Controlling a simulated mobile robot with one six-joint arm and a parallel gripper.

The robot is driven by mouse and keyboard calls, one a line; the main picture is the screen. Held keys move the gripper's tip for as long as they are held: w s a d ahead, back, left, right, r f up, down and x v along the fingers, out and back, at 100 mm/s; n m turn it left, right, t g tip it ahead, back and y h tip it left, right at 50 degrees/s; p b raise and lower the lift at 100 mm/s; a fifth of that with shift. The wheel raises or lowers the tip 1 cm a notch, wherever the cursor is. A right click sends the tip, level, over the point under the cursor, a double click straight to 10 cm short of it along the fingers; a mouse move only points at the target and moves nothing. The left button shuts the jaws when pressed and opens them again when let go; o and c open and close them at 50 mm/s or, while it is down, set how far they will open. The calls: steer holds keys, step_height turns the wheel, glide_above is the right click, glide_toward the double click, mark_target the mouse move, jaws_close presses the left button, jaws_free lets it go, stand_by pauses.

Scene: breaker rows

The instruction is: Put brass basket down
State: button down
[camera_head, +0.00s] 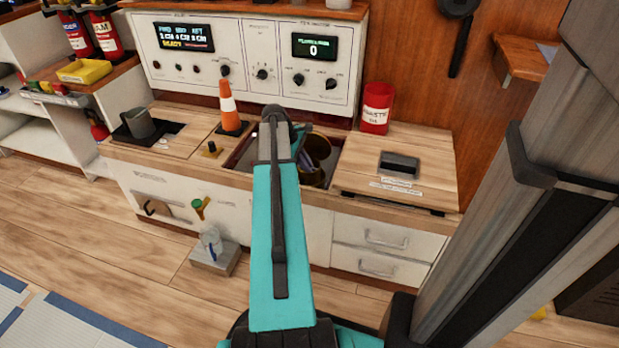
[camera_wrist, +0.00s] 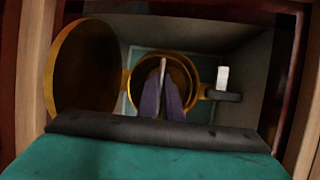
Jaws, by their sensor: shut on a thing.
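The brass basket (camera_wrist: 139,66) is a round cup-like vessel in a recessed bay in the wrist view. A large round brass piece (camera_wrist: 84,62), like an open lid, stands beside it on the left. My gripper (camera_wrist: 163,98) reaches down over the basket, its purplish fingers closed around a thin upright pale piece in the middle of it. In the head view the basket (camera_head: 319,173) shows partly behind my arm, inside the counter recess. The fingers hide part of the inside, and I cannot tell whether the basket touches the floor of the bay.
The wooden rim (camera_head: 322,188) of the recess borders the bay closely. An orange cone (camera_head: 228,107) stands to the left, a red canister (camera_head: 376,108) to the right. The instrument panel (camera_head: 252,58) rises behind.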

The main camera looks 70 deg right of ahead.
steer(key=shift+f+b, duration=1.2)
steer(key=shift+f, duration=1.6)
steer(key=c, duration=1.9)
jaws_free()
steer(key=p+v, duration=0.5)
steer(key=v, duration=0.7)
steer(key=shift+p, duration=0.35)
